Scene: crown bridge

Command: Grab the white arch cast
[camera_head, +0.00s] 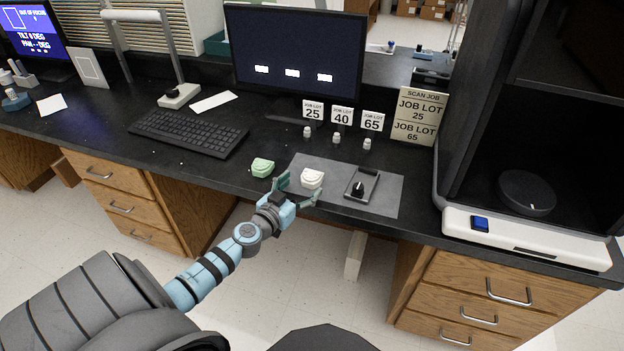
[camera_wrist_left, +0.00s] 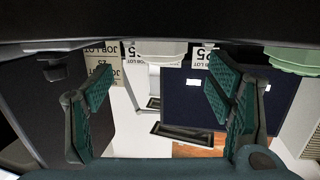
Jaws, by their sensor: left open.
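The white arch cast (camera_head: 312,179) sits on the grey mat (camera_head: 386,198) near the front edge of the black bench. My left gripper (camera_head: 298,189) is open, with its fingers spread at the near side of the cast, one to its left and one toward its right. I cannot tell whether they touch it. In the left wrist view the white cast (camera_wrist_left: 160,50) shows at the top, between the two green-padded fingers (camera_wrist_left: 165,110) and beyond them. My right gripper is not in view.
A green cast (camera_head: 262,167) lies left of the mat, close to my left gripper. A small device with a black knob (camera_head: 358,188) is on the mat to the right. Several small white pieces (camera_head: 337,139) stand behind, before the number cards. A keyboard (camera_head: 188,136) lies left.

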